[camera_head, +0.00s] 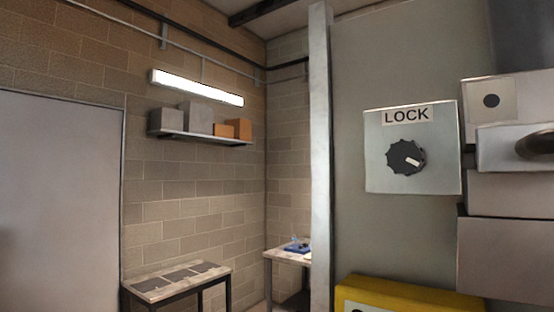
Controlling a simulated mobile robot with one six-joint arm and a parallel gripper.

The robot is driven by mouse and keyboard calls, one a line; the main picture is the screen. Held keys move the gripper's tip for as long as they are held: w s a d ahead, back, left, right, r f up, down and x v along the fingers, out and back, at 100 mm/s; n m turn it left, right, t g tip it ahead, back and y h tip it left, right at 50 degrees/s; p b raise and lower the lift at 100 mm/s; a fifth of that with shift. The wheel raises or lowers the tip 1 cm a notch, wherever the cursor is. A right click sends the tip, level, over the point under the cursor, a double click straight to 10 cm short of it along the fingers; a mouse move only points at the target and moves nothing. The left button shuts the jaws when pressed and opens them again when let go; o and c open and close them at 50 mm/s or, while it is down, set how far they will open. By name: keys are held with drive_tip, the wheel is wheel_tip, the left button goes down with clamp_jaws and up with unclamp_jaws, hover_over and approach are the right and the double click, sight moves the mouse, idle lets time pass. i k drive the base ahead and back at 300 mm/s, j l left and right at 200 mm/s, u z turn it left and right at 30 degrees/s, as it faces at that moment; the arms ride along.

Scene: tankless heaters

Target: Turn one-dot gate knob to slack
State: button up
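A plate with one black dot (491,100) sits on a grey box-like unit at the right edge. Just below it a pale metal piece (497,148) sticks out, with a dark rounded part (537,145) cut off by the frame edge. I cannot tell if this is the gate knob. To its left, a light grey panel labelled LOCK (407,115) carries a black scalloped knob (405,157). The white pointer mark on this knob points right and slightly down. No label reading slack is visible. My gripper is not in view.
A yellow block (405,298) stands low in front of the grey wall. A metal post (320,160) rises left of the panel. Two small tables (178,280) (285,256) and a wall shelf (205,137) with boxes are farther back.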

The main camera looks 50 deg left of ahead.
sight(407, 158)
drive_tip(key=u, duration=1.65)
